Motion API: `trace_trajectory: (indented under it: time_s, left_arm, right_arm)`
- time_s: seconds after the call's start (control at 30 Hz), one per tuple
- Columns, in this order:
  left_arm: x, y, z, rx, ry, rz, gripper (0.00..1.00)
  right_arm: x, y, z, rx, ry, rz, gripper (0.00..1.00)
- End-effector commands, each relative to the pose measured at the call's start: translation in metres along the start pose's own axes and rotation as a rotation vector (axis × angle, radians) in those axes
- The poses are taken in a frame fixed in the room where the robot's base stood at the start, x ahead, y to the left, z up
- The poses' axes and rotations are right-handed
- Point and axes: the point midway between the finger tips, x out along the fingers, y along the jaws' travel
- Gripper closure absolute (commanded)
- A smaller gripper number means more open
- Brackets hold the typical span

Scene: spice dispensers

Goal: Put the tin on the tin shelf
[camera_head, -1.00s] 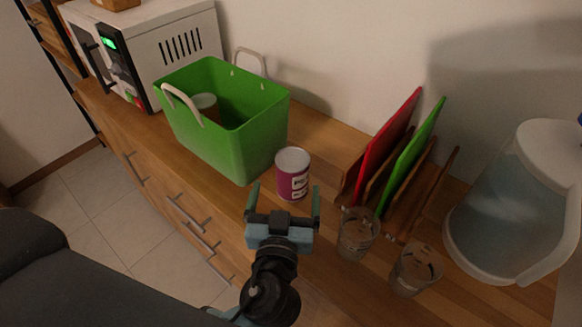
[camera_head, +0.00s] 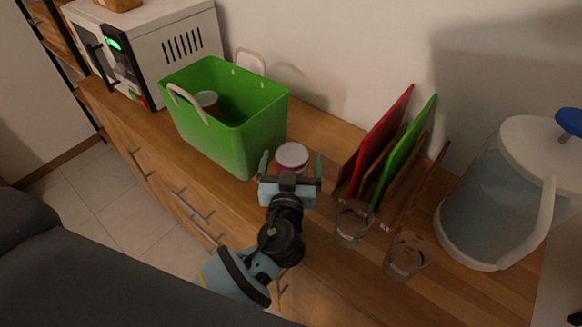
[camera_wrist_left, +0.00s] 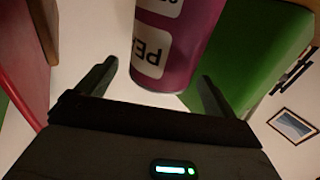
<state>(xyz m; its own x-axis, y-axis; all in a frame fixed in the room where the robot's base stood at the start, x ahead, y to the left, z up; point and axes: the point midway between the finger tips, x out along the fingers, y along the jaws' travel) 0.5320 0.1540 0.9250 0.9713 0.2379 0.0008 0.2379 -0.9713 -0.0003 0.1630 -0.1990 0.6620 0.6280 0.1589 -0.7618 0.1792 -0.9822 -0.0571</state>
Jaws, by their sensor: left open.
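The tin (camera_head: 291,155) stands on the wooden counter just right of the green basket, with its pale lid up. My left gripper (camera_head: 292,166) is open in front of it and hides most of its side. In the left wrist view the purple tin (camera_wrist_left: 178,40), with white label patches, shows between and beyond the two open fingers. I cannot tell whether either finger touches it. I see no shelf that I can name as the tin shelf. My right gripper is not in view.
The green basket (camera_head: 245,140) holds a pale-lidded container (camera_head: 207,101). Right of the tin are a wooden rack with a red board (camera_head: 378,140) and a green board (camera_head: 408,150), two glasses (camera_head: 353,224) and a large jug (camera_head: 495,200). A microwave (camera_head: 165,50) stands at the left.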

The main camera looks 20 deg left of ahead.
Motion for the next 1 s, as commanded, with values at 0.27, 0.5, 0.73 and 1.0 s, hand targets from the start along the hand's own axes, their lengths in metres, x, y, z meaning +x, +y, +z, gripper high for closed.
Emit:
trace_trajectory:
  time_s: [0.27, 0.5, 0.73, 1.0]
  left_arm:
    - [0.001, 0.0, 0.001, 0.0, -0.002, 0.0, 0.12]
    - [0.001, 0.0, 0.001, 0.0, -0.002, 0.0, 0.44]
    - [0.001, 0.0, 0.0, -0.001, 0.002, 0.0, 0.7]
    - [0.002, 0.0, -0.003, -0.002, 0.002, 0.0, 0.75]
  right_arm:
    - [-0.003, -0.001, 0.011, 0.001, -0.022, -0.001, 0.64]
    - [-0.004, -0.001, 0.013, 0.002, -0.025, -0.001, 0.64]
    - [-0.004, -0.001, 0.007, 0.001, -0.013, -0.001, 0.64]
    - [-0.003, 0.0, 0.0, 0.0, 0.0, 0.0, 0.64]
